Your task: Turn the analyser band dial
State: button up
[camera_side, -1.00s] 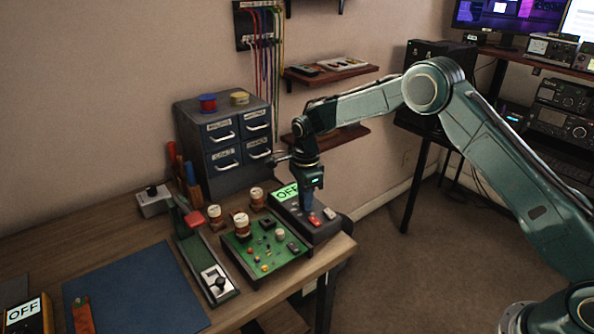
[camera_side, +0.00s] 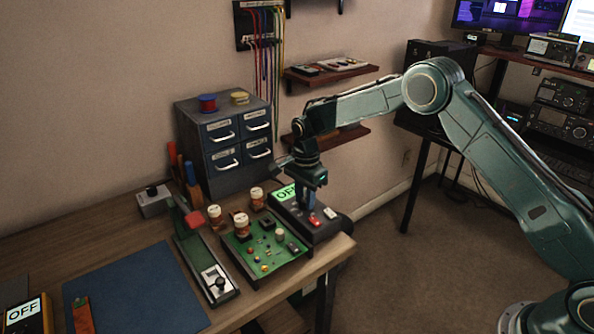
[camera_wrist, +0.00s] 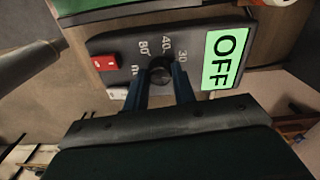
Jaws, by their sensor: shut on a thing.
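The analyser (camera_side: 323,229) is a dark box at the right end of the bench, with a green screen reading OFF (camera_side: 286,193), also seen in the wrist view (camera_wrist: 222,60). Its band dial (camera_wrist: 160,72) is a black knob with printed numbers, among them 30, 40 and 80, around it. My gripper (camera_wrist: 163,84) is shut on the dial, one blue finger on each side. In the side view my gripper (camera_side: 308,206) points down onto the analyser and hides the dial. A red switch (camera_wrist: 106,62) sits beside the numbers.
A green circuit board (camera_side: 262,247) with several parts lies just left of the analyser. Several small jars (camera_side: 241,225) stand behind it. A grey drawer cabinet (camera_side: 222,147) stands at the back. The blue mat (camera_side: 135,290) is mostly clear.

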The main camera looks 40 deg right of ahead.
jog(key=n, duration=0.6)
jog(key=shift+a+n, duration=0.1)
jog(key=shift+n, duration=0.2)
jog(key=n, duration=1.2)
jog(key=shift+n, duration=0.3)
jog(key=n, duration=0.6)
jog(key=shift+n, duration=0.3)
jog(key=o, duration=1)
jog(key=shift+r, duration=0.15)
